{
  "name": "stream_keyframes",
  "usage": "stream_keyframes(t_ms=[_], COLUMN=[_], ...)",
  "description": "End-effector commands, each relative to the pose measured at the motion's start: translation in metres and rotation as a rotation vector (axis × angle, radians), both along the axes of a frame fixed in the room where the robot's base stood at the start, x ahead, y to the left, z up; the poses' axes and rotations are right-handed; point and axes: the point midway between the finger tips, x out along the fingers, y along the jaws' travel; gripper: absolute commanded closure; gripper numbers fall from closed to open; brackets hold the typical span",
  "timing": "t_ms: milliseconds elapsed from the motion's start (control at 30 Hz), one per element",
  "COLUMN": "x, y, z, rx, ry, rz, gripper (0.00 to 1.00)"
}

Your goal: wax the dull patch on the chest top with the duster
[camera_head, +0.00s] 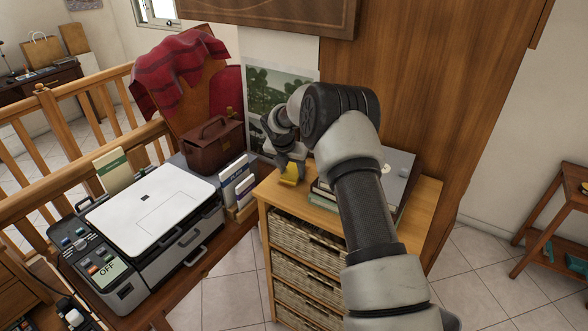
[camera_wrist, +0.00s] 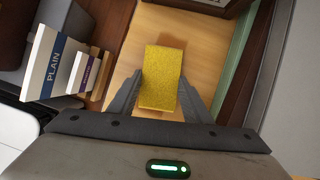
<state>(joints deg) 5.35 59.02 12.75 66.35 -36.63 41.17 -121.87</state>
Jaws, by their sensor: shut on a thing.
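My gripper (camera_head: 290,164) is over the left part of the wooden chest top (camera_head: 268,190). It is shut on a yellow block-shaped thing (camera_head: 291,174), which looks like the duster. In the wrist view the yellow duster (camera_wrist: 160,78) sits between the two dark fingers, with the pale wood of the chest top (camera_wrist: 140,30) below and around it. I cannot tell whether it touches the wood. I cannot make out a dull patch; my arm and the duster hide part of the top.
Books and a grey box (camera_head: 398,170) stand on the chest top, right of my gripper. A printer (camera_head: 150,215) stands on a desk at left, with upright books (camera_head: 236,180) and a brown bag (camera_head: 212,142) near the chest. A picture (camera_head: 270,90) leans behind.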

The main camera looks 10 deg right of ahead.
Motion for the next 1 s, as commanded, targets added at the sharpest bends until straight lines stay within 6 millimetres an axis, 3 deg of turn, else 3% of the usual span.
stream_keyframes(t_ms=[1000], x=[-0.042], y=[0.043], z=[-0.003], rx=[0.0], ry=[0.003], rz=[0.004], gripper=[0.81])
